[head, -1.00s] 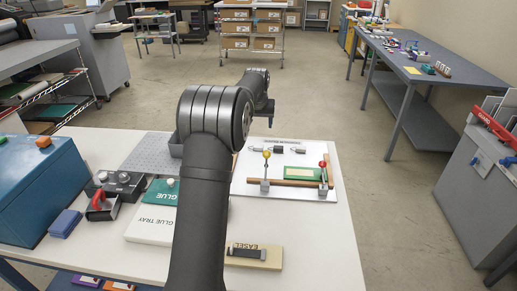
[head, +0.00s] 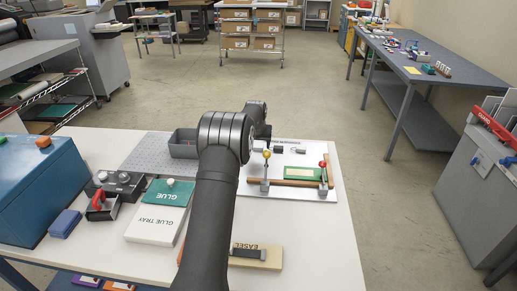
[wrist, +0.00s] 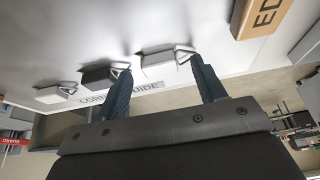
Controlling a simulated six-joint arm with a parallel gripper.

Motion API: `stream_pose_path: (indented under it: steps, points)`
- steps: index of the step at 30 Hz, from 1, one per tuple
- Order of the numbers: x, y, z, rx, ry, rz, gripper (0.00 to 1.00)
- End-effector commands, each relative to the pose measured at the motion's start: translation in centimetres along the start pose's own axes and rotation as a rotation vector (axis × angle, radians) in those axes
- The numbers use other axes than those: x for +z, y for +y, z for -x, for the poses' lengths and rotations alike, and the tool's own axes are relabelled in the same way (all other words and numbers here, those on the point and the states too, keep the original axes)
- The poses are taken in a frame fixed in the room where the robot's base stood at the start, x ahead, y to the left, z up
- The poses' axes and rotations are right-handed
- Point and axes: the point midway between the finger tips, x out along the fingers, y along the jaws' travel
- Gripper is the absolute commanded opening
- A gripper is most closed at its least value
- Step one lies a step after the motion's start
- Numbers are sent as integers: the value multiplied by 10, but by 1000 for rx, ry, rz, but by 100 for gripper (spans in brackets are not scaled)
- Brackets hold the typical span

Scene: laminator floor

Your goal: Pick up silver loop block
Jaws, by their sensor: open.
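In the wrist view, several light and dark blocks with wire loops stand in a row on a white board. A pale silver-looking loop block (wrist: 160,63) is at the right, a dark loop block (wrist: 98,77) is in the middle, and another pale loop block (wrist: 53,94) is at the left. I cannot tell which pale one is silver. My gripper (wrist: 161,72) is open, and the right-hand pale block shows between its fingertips, not gripped.
The white board (head: 325,155) also carries a green plate (head: 303,173), wooden strips and knobbed posts near the blocks. A grey bin (head: 183,144) stands left of my arm. The glue tray (head: 155,224) and easel block (head: 262,257) lie nearer. The table's right front is clear.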

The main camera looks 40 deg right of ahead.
Motion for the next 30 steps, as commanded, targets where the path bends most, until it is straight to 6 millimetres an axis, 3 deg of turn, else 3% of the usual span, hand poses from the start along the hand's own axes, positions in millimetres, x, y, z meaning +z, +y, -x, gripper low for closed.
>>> stream_pose_path:
  steps: [3,9,16,25,30]
  points:
    - [0,0,-9,0,0,0,64]
    - [0,0,-9,0,0,0,62]
    - [0,0,-9,0,0,0,16]
    - [-1,0,-8,0,1,0,16]
    - [-5,0,2,0,3,0,16]
